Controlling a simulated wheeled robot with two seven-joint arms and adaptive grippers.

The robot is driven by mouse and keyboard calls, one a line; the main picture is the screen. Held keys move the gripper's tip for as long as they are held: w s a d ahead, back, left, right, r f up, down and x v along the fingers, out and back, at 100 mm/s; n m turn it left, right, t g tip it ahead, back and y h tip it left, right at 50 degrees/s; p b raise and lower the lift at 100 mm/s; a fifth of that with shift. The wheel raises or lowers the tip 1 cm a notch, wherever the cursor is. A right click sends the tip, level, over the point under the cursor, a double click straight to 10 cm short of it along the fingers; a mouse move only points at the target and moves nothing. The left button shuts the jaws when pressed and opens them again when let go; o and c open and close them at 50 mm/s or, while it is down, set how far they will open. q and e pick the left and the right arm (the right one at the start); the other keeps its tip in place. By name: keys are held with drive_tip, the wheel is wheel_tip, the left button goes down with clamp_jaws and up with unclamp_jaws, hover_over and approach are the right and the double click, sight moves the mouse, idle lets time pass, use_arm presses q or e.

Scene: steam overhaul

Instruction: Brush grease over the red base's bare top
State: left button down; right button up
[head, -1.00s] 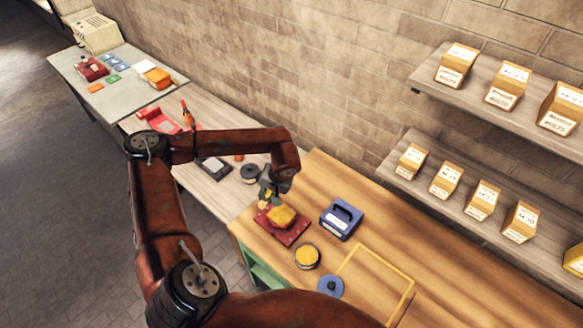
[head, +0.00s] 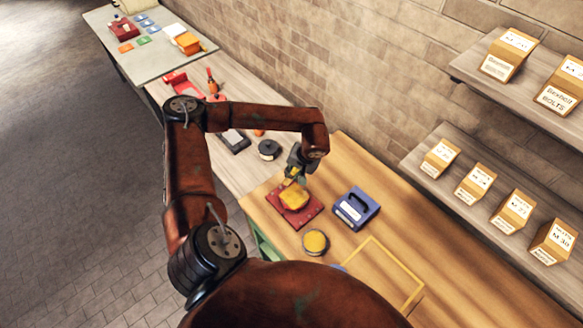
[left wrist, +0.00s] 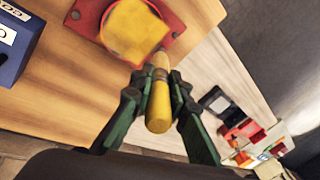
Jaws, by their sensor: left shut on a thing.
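The red base (head: 313,215) lies flat on the wooden bench. Yellow grease (head: 294,199) covers most of its raised middle, and it also shows in the left wrist view (left wrist: 138,30), where the red base (left wrist: 88,14) rims it. My left gripper (head: 293,177) is just above the base's far edge. In the left wrist view its green fingers (left wrist: 158,105) are shut on the yellow handle of a brush (left wrist: 158,118). The brush's tip points at the grease's near edge; I cannot tell whether it touches. My right gripper is out of view.
An open round tin with yellow contents (head: 315,242) stands in front of the base. A blue box (head: 356,208) is to its right. A yellow outlined frame (head: 385,270) lies on the bench at lower right. A black spool (head: 269,150) is behind the gripper.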

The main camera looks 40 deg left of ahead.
use_arm(q)
drive_tip(key=f, duration=0.1)
drive_tip(key=f+b, duration=0.1)
drive_tip(key=shift+s+a+f, duration=0.15)
drive_tip(key=shift+s+f, duration=0.1)
drive_tip(key=shift+f, duration=0.15)
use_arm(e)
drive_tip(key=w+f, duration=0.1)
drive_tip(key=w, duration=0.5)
use_arm(q)
drive_tip(key=shift+d+p, duration=1.05)
drive_tip(key=shift+d, duration=2.7)
drive_tip(key=a+b, duration=0.1)
drive_tip(key=a, duration=0.6)
drive_tip(key=shift+a+b, duration=0.3)
drive_tip(key=shift+b, duration=0.05)
drive_tip(key=shift+r+p, duration=0.35)
drive_tip(key=shift+r, duration=0.6)
drive_tip(key=shift+d+r+p, duration=0.1)
drive_tip(key=shift+r+p, duration=0.35)
drive_tip(key=shift+r, duration=0.3)
drive_tip(key=shift+r+p, duration=1)
drive_tip(key=shift+r, duration=1.3)
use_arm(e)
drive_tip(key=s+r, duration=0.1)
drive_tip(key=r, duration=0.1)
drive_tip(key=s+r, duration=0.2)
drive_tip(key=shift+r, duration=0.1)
